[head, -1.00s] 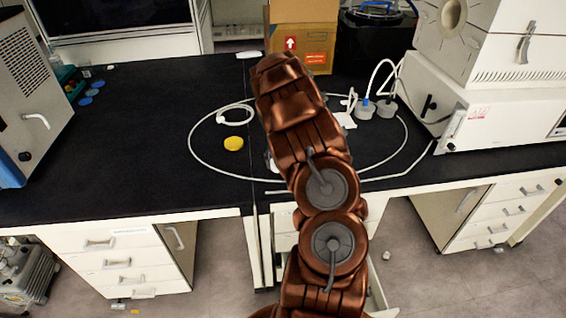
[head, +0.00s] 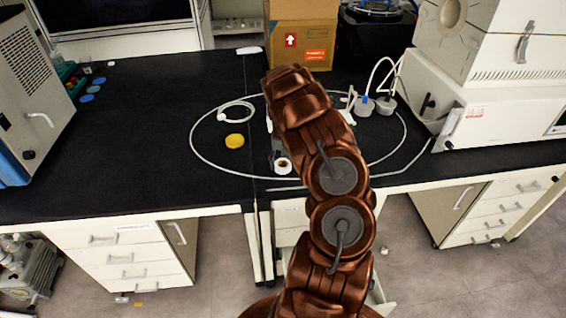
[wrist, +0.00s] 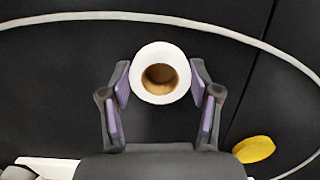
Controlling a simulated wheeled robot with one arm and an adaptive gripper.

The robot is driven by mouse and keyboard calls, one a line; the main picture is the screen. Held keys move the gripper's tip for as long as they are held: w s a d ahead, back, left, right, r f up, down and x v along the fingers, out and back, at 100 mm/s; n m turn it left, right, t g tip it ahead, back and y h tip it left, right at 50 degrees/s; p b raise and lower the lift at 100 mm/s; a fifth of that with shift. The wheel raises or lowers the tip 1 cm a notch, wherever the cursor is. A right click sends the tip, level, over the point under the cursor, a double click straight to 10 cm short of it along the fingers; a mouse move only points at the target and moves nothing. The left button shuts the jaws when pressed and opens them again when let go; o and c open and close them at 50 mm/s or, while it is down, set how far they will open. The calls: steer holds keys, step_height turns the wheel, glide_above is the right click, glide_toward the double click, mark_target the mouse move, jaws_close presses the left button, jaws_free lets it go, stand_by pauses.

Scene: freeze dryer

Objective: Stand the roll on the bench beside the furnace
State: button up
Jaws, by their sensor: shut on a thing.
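The roll (wrist: 160,52) is white with a brown core, and its open end faces the wrist camera. My gripper (wrist: 160,83) is shut on it, with a purple-padded finger on each side. In the head view the roll (head: 283,166) shows just left of my arm, over the bench (head: 120,160) near its front edge. I cannot tell whether it touches the bench top. My arm hides most of the gripper there. A white boxy unit with a round port and a latch, seemingly the furnace (head: 490,45), is at the upper right.
A white cable loop (head: 196,150) surrounds the roll's area. A yellow disc (head: 235,141) lies left of the roll. A cardboard box (head: 302,30) stands behind, and grey plugs (head: 384,105) lie near the right-hand unit. The left bench is mostly clear.

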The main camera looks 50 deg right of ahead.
mark_target(282, 161)
steer(key=shift+f, duration=0.15)
steer(key=o, duration=1.1)
steer(key=shift+o, duration=0.2)
step_height(282, 161, up, 12)
steer(key=w+d+b, duration=0.1)
steer(key=b, duration=0.3)
steer(key=s+a+r+n+h, duration=0.1)
steer(key=s+a+r, duration=0.1)
steer(key=a+r, duration=0.35)
steer(key=s+a+r, duration=0.1)
steer(key=a+r, duration=0.2)
steer(key=a, duration=0.6)
steer(key=s+a+r+n, duration=0.1)
steer(key=s+a+n, duration=0.1)
steer(key=s+a, duration=0.65)
steer(key=s+a+r+n, duration=0.1)
steer(key=s+a+n, duration=0.1)
steer(key=s+a, duration=0.65)
steer(key=s+a+f+n, duration=0.3)
steer(key=s+a, duration=0.6)
steer(key=shift+s+a+g, duration=0.3)
steer(key=shift+a+g, duration=0.05)
steer(key=shift+g, duration=0.05)
